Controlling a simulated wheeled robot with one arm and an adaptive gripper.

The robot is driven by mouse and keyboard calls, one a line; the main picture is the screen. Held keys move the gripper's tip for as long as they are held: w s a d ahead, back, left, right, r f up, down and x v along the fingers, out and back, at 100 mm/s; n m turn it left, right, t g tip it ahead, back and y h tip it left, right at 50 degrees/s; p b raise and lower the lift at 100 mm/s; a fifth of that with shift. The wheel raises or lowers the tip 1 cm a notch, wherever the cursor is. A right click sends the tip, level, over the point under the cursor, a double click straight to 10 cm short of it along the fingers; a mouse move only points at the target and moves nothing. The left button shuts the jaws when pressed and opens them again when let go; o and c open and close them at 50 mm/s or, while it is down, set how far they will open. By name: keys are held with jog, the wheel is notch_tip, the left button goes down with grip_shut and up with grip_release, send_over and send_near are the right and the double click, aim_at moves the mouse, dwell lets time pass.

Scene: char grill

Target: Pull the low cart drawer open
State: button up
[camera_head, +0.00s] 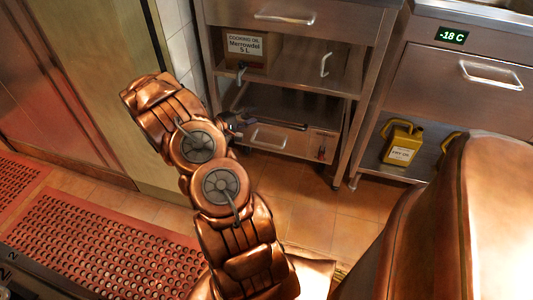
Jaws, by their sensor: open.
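The low cart drawer (300,144) is at the bottom of the steel cart, with a pale bar handle (270,138) across its front. My copper arm reaches up from the bottom of the view. My gripper (236,122), small and dark, shows just past the arm's wrist, at the left of the low drawer and close to the handle's left end. It is open, and no held object shows. The arm hides part of the gripper and the cart's lower left side.
A cooking oil box (245,47) stands on the cart's shelf, below an upper drawer (290,17). A freezer unit (455,90) with yellow jugs (402,143) below is at right. Tiled floor (310,215) before the cart is clear. A red mat (100,240) lies at left.

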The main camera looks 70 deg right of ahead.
aim_at(267, 144)
jog(key=d+f+n+t+h+b, duration=0.15)
jog(key=f+b, duration=0.25)
jog(key=f, duration=0.9)
jog(key=d+f+t+b, duration=0.2)
jog(key=d+f+b, duration=0.15)
jog(key=f, duration=0.95)
jog(key=shift+n, duration=0.25)
jog(key=b+x, duration=0.1)
jog(key=x, duration=0.1)
jog(key=b+x, duration=0.1)
jog(key=x, duration=0.2)
jog(key=b+x, duration=0.1)
jog(key=x, duration=0.1)
jog(key=shift+w+d, duration=0.3)
grip_shut()
